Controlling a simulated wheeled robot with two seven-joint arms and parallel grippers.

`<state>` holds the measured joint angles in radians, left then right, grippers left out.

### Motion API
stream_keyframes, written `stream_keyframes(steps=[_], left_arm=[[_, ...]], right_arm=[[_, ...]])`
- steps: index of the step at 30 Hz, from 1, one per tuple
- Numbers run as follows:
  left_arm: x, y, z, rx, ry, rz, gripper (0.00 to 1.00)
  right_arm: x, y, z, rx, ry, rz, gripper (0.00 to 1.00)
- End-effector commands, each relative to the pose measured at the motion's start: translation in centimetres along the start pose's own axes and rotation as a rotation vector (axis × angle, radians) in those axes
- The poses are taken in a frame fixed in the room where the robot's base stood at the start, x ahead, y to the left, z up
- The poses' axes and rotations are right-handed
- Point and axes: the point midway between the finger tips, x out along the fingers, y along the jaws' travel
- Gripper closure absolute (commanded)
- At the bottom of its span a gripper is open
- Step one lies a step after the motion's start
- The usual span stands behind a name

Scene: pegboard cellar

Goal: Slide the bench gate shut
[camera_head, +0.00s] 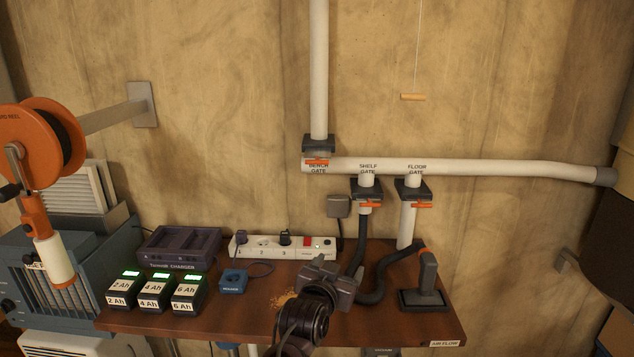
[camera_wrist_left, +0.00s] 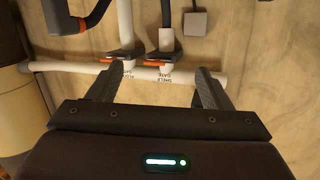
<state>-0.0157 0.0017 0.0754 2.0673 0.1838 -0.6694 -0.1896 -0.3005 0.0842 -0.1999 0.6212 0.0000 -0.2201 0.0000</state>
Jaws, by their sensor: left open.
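The bench gate (camera_head: 318,144) is a dark block with an orange slide handle, at the foot of the upright white pipe in the head view. Its label sits just below, on the level pipe. My left gripper (camera_head: 332,270) is open and empty, below the gate and in front of the bench top, apart from the gate. In the left wrist view the left gripper's fingers (camera_wrist_left: 158,85) are spread, with the white pipe and the shelf gate (camera_wrist_left: 163,58) beyond them. The bench gate cannot be made out there. My right gripper is not in view.
The shelf gate and floor gate (camera_head: 413,188) hang under the level white pipe (camera_head: 480,168), right of the bench gate. A power strip (camera_head: 270,247), labelled batteries (camera_head: 155,290) and a grey hose (camera_head: 385,275) are on the bench. A cord reel (camera_head: 50,140) is at left.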

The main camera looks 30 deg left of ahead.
Motion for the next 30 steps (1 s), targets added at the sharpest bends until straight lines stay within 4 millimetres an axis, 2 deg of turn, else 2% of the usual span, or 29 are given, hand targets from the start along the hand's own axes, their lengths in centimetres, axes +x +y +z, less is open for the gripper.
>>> stream_keyframes(steps=[1,6,9,12,17,30], left_arm=[[1.0,-0.9,-1.9,-0.011,0.066,-0.032,0.27],[3.1,-4.5,-8.1,-0.042,0.291,-0.164,0.27],[3.6,-6.7,-11.7,-0.058,0.42,-0.251,0.27],[3.7,-8.3,-14.1,-0.067,0.512,-0.32,0.27],[4.1,-9.5,-15.9,-0.07,0.566,-0.363,0.27],[9.0,-11.7,-19.1,-0.069,0.564,-0.362,0.27]], right_arm=[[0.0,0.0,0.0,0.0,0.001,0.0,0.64],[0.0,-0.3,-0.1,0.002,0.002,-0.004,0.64],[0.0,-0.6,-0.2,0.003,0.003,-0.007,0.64],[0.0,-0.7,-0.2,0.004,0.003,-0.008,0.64],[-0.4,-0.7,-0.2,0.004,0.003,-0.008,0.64],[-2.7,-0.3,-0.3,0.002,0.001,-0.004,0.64]])
